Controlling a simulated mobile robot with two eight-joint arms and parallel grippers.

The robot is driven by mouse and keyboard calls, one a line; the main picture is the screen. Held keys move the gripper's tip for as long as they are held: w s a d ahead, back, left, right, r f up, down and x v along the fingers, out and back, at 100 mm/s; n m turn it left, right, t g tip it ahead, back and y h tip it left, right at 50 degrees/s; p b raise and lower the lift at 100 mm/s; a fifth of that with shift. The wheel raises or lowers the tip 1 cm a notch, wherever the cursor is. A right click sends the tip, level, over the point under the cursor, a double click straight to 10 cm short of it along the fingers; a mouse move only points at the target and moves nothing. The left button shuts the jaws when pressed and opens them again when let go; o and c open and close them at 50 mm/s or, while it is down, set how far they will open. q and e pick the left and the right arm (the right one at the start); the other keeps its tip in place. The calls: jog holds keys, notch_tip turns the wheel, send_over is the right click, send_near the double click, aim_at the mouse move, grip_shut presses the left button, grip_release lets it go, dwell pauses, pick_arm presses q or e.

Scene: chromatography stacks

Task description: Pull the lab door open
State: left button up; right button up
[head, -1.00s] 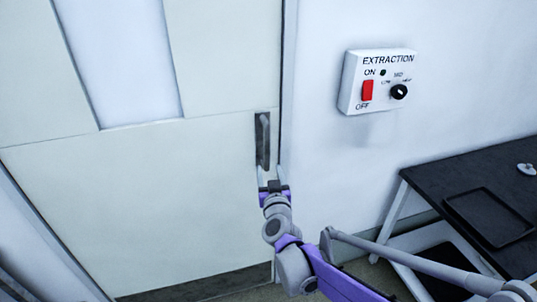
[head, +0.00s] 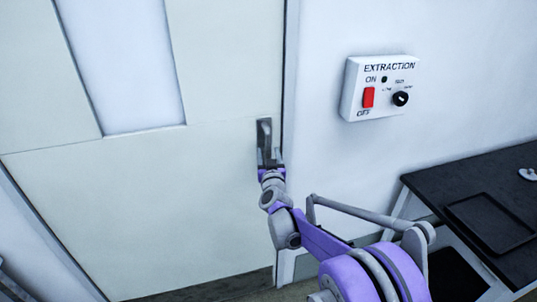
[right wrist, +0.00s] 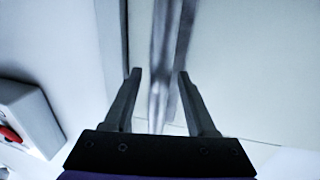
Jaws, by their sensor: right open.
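The pale lab door (head: 190,205) with a tall window panel looks closed in its frame. Its grey vertical handle (head: 264,134) is at the door's right edge. My right gripper (head: 270,160) is at the lower part of the handle and partly covers it. In the right wrist view my right gripper (right wrist: 160,78) is open. The blurred handle bar (right wrist: 158,88) runs between its two fingers, with a gap visible on each side. I cannot tell whether a finger touches the handle. My left gripper is out of view.
A white EXTRACTION switch box (head: 352,90) with a red switch is on the wall right of the door. It also shows in the right wrist view (right wrist: 36,112). A black table (head: 430,183) with a flat tray (head: 455,208) stands at the right.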

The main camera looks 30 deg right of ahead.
grip_shut()
dwell(1.4)
